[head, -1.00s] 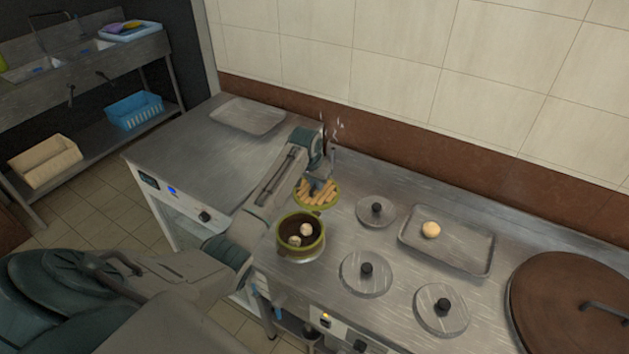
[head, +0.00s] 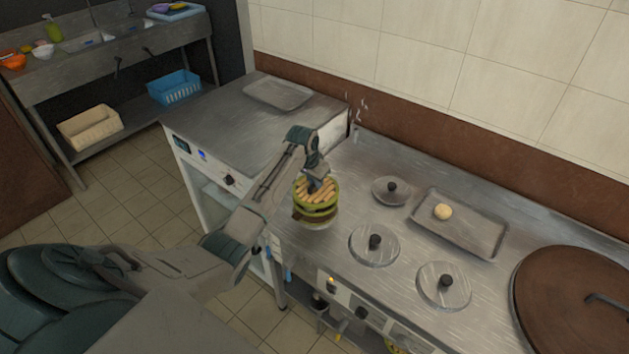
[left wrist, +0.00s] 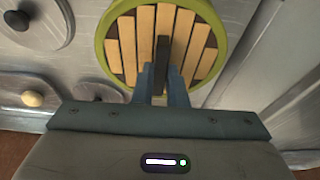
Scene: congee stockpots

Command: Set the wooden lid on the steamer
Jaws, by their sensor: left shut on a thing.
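The wooden lid (head: 317,194) has pale slats and a green rim. It also fills the upper middle of the left wrist view (left wrist: 125,42). My left gripper (head: 318,176) is shut on the lid's dark handle (left wrist: 162,55), from above. The steamer (head: 313,213), with a green rim and dark body, is directly under the lid in the head view. The lid hides the steamer's opening and the buns inside it. I cannot tell whether the lid touches the rim or hovers just above. My right gripper is not in view.
Several round metal lids with dark knobs, one of them (head: 374,245) close by, lie right of the steamer. A tray (head: 480,238) holds a bun (head: 442,211). A large brown lid (head: 560,290) stands far right. An empty tray (head: 278,92) lies on the left counter.

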